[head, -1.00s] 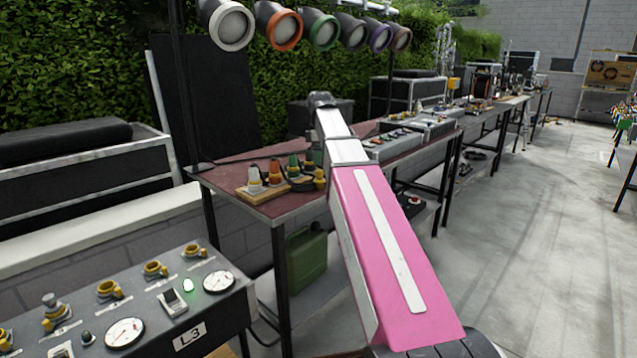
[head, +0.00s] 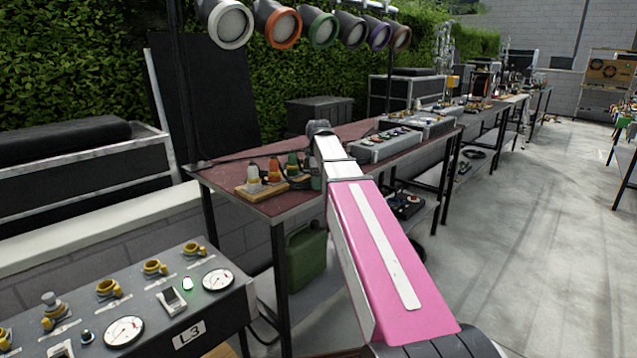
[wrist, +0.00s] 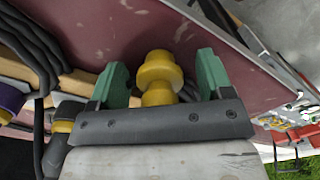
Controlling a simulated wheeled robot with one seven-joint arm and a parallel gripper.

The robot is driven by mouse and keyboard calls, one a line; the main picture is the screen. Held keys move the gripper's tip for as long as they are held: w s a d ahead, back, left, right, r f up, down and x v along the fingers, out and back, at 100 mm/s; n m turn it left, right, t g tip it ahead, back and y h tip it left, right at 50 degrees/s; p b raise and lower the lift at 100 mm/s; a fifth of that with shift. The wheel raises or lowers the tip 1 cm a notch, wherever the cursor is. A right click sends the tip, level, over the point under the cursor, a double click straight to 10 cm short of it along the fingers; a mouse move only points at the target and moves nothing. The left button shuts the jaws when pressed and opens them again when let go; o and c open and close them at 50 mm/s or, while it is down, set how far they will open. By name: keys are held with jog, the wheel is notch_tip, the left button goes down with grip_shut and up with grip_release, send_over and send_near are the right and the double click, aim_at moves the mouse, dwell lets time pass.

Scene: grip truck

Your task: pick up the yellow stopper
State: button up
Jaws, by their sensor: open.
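The yellow stopper (wrist: 158,72) shows in the wrist view as a rounded, stepped knob over the dark red table (wrist: 115,25). My gripper (wrist: 160,80) is open, with one green finger on each side of the stopper. Gaps show between the stopper and both fingers. The gripper's dark palm bar hides the stopper's near end. In the head view my arm covers the stopper, and only a bit of the green gripper (head: 316,178) shows at the tabletop.
A wooden block (wrist: 78,82) with plugs and dark cables lies left of the gripper in the wrist view. In the head view, white (head: 254,176), orange (head: 275,168) and green plugs stand left of my arm. A grey control box (head: 385,147) sits farther back.

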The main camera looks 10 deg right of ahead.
jog(key=c, duration=1)
jog(key=shift+r, duration=0.15)
